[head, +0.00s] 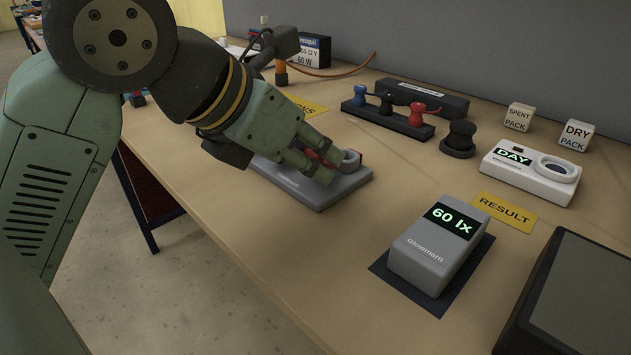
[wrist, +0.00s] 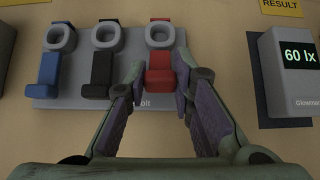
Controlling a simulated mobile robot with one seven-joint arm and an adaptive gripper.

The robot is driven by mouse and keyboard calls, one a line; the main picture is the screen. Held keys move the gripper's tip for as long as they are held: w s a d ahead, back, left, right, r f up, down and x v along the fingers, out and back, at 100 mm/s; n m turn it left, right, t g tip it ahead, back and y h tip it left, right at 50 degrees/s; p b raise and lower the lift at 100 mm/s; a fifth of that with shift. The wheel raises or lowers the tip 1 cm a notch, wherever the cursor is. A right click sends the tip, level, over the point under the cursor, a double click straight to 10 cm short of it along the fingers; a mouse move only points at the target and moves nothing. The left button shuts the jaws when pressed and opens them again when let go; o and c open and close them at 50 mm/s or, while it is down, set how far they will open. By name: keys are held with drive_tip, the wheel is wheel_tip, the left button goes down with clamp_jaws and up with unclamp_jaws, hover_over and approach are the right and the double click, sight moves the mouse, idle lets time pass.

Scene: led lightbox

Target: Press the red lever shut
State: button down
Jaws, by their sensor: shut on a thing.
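The red lever (wrist: 160,76) is on a grey terminal block (wrist: 135,43), in front of a round grey socket ring at the block's right end. My gripper (wrist: 160,80) has its two fingers on either side of the red lever, closed on it. In the head view my gripper (head: 326,172) reaches down onto the block (head: 330,195) and hides most of it; a bit of red shows between the fingers. A black lever (wrist: 98,78) and a blue lever (wrist: 48,75) sit to the left on the same block, each with its own ring.
A grey meter reading 60 lx (head: 440,243) stands on a dark mat to the right. Behind are a rack with blue and red plugs (head: 388,118), a black knob (head: 459,138), and a white DAY unit (head: 530,172). A dark box (head: 570,295) is at the front right.

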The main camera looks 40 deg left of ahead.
drive_tip(key=shift+s+f+t+b, duration=0.2)
drive_tip(key=shift+f+t+b, duration=0.35)
drive_tip(key=shift+b, duration=0.75)
drive_tip(key=shift+r+t, duration=0.25)
drive_tip(key=c, duration=1.4)
unclamp_jaws()
drive_tip(key=shift+o, duration=0.2)
drive_tip(key=v, duration=0.7)
drive_tip(key=shift+s+a, duration=0.15)
drive_tip(key=shift+s, duration=0.1)
